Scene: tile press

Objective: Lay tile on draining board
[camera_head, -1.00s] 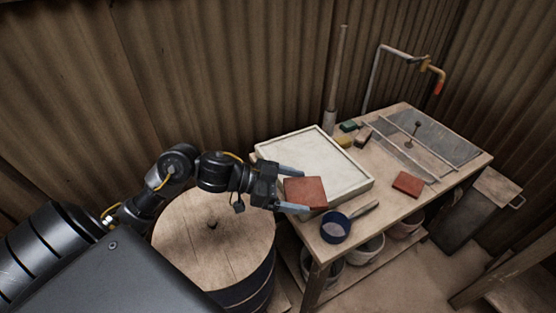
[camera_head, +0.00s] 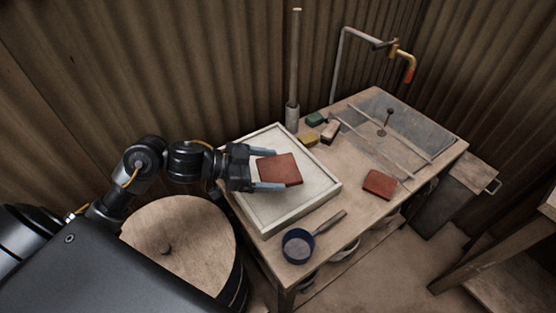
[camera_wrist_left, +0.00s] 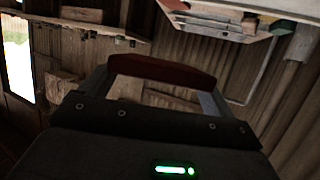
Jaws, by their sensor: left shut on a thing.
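My left gripper (camera_head: 268,171) is shut on a red-brown square tile (camera_head: 280,169). The tile lies between its two grey fingers, over the middle of the pale, rimmed draining board (camera_head: 268,226). I cannot tell whether the tile touches the board. In the left wrist view the held tile (camera_wrist_left: 160,73) shows as a dark red edge between the fingers. A second red tile (camera_head: 379,184) lies on the table to the right of the board. My right gripper is not in view.
A dark pan-like ladle (camera_head: 299,246) lies on the table in front of the board. Green (camera_head: 315,119), yellow (camera_head: 308,139) and brown (camera_head: 330,131) blocks sit behind it. A grey plate with rails (camera_head: 408,127) is at the far right. A round wooden lid (camera_head: 180,245) stands at left.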

